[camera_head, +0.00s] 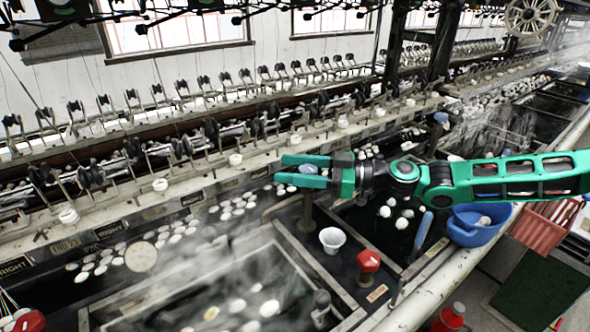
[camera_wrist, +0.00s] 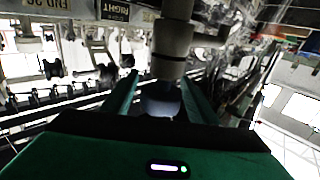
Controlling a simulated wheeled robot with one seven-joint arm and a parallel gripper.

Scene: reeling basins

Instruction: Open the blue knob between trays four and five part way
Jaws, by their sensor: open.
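A blue knob (camera_head: 308,169) sits on top of an upright post (camera_head: 307,212) in the head view, at the divider between two basins. My gripper (camera_head: 284,170) reaches in from the right, level with the knob, and its two green fingers lie on either side of it. In the wrist view the bluish knob (camera_wrist: 160,101) and its pipe show between the open fingers. The fingers look apart from the knob, but I cannot tell whether one touches. The knob's underside is partly hidden by the near finger. I cannot read the tray numbers.
Another blue knob (camera_head: 440,118) stands farther back. A white cup (camera_head: 332,239), a red knob (camera_head: 368,261) and a blue-handled tool (camera_head: 421,232) are in front. A blue bowl (camera_head: 480,224) sits at the right edge. Steaming basins hold white cocoons; reeling frames line the back.

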